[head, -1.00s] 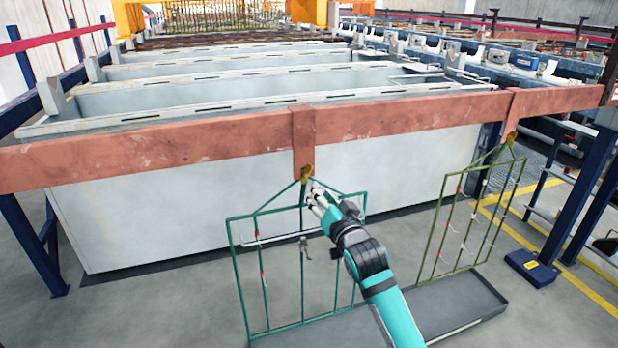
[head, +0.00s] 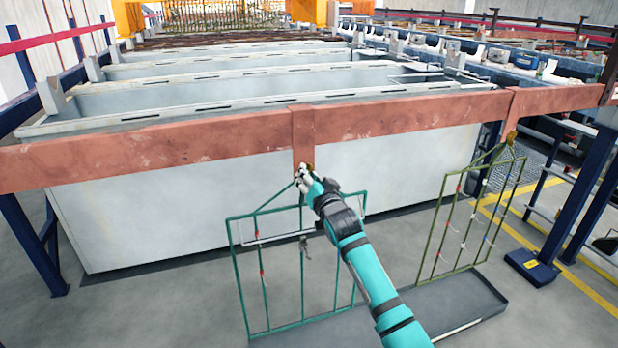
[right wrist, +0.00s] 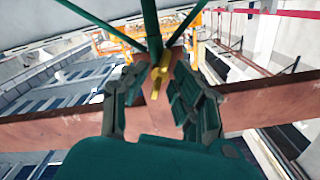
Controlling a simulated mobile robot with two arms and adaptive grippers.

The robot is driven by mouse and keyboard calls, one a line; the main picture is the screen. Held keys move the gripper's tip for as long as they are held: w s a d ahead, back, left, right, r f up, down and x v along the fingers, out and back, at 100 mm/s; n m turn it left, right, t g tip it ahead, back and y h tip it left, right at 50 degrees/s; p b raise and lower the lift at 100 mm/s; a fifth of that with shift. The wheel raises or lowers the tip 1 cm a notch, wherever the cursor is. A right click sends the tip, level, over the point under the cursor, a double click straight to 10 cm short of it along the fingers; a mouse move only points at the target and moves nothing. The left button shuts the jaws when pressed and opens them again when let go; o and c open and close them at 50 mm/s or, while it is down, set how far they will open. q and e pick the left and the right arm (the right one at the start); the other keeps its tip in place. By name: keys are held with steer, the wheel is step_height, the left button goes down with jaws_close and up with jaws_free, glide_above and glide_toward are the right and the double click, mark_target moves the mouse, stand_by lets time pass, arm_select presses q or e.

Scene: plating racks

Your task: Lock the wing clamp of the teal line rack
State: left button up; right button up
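The teal line rack (head: 236,258) hangs from the copper-coloured bar by a hanger below a vertical plate (head: 303,135). The wing clamp is a small brass-yellow piece at the hanger's top; in the head view my right gripper (head: 303,178) mostly hides it. In the right wrist view the yellow wing clamp (right wrist: 160,72) lies between the two spread fingers of my right gripper (right wrist: 162,95). The fingers are open on either side of it; I cannot tell whether either touches it. The rack's teal bars (right wrist: 152,30) meet just above it. My left gripper is not in view.
The copper bar (head: 400,113) runs across in front of a large grey tank (head: 180,215). A second, olive rack (head: 436,225) hangs at the right. A dark tray (head: 455,303) lies on the floor below. Open floor is at the left.

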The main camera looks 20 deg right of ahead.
jaws_close()
steer(key=n+p, duration=0.2)
steer(key=n, duration=0.3)
steer(key=shift+n+p, duration=0.3)
steer(key=shift+p, duration=0.1)
steer(key=shift+o, duration=0.8)
jaws_free()
